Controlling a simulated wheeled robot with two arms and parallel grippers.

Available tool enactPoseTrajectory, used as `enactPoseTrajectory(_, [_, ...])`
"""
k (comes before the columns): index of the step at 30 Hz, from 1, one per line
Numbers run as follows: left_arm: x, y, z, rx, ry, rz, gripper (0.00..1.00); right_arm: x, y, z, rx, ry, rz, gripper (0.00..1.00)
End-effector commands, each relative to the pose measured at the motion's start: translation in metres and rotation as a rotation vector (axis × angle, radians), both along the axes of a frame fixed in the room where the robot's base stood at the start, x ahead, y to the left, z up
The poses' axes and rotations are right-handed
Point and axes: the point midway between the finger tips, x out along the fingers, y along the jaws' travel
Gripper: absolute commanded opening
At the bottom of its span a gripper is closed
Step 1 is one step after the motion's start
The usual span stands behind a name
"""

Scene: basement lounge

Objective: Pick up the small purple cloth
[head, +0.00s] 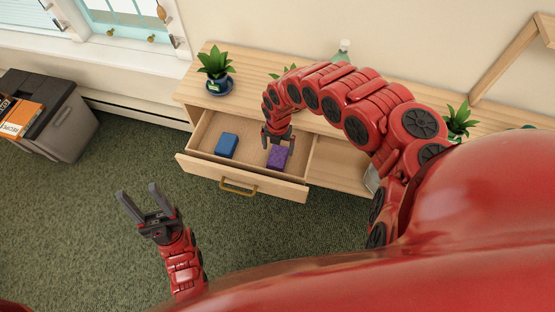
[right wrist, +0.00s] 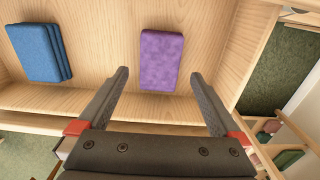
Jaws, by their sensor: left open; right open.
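The small purple cloth (head: 277,158) lies folded in the open drawer (head: 250,183), toward its right side. In the right wrist view the purple cloth (right wrist: 162,60) lies ahead of the open fingers, roughly centred between them and apart from both. My right gripper (head: 279,142) is over the drawer, open and empty, just above the cloth; its fingers also show in the right wrist view (right wrist: 160,95). My left gripper (head: 138,196) is open and empty over the green carpet, left of the drawer.
A folded blue cloth (head: 227,145) lies in the drawer, left of the purple one; it also shows in the right wrist view (right wrist: 38,52). Potted plants (head: 214,62) stand on the wooden cabinet (head: 190,84). A dark bin (head: 60,115) stands at the left. The carpet (head: 85,240) is clear.

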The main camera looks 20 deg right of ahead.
Motion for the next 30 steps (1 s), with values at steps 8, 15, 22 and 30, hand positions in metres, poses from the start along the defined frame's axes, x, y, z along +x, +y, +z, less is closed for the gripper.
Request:
enactPoseTrajectory(8, [0.000, 0.000, 0.001, 0.000, 0.000, 0.000, 0.54, -0.001, 0.002, -0.017, 0.001, -0.001, -0.002, 1.00])
enactPoseTrajectory(15, [0.000, 0.000, 0.009, 0.000, 0.000, 0.000, 0.54, -0.005, 0.007, -0.048, 0.006, 0.001, -0.001, 1.00])
enactPoseTrajectory(22, [0.000, 0.000, 0.010, 0.000, 0.000, 0.000, 0.54, -0.006, 0.004, -0.062, 0.000, 0.002, -0.001, 1.00])
enactPoseTrajectory(30, [0.000, 0.000, 0.010, 0.000, 0.000, 0.000, 0.54, -0.005, 0.003, -0.063, -0.001, 0.001, -0.001, 0.95])
